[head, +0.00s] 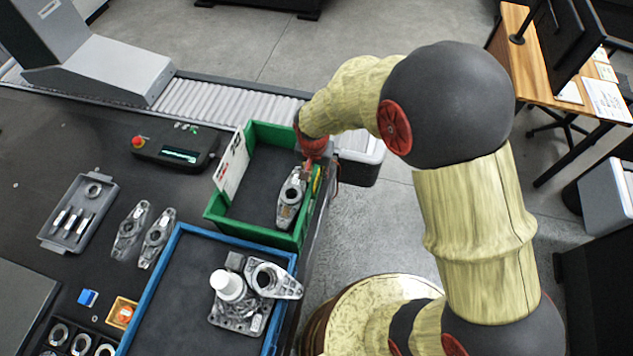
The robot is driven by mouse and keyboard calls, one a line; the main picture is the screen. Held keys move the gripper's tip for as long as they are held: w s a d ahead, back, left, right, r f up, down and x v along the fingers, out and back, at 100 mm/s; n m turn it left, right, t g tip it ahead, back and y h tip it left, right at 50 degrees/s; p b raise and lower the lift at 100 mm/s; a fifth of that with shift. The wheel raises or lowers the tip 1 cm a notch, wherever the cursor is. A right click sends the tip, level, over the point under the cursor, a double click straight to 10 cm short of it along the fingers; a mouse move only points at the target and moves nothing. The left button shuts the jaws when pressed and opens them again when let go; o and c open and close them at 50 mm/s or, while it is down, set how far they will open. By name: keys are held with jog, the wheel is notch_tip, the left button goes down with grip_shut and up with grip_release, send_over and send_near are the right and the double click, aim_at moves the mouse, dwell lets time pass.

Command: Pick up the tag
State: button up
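No thing in the head view can be told for sure as the tag. A white card with red and dark marks (231,167) leans at the left wall of the green bin (270,233). A small yellow and red piece (317,182) shows at the bin's right wall, close to my gripper; it is too small to make out. My gripper (306,172) points down at the right side of the green bin, just above the upper end of a metal bracket (290,198) lying in it. The fingers are small and partly hidden by my wrist, so their opening does not show.
Two brackets (143,235) and a grey tray of pins (78,215) lie left. A control pendant (176,150) stands behind them. The bin sits near the table's right edge.

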aim_at(317, 183)
jog(key=f, duration=0.2)
jog(key=shift+w+f, duration=0.2)
jog(key=shift+f, duration=0.15)
grip_shut()
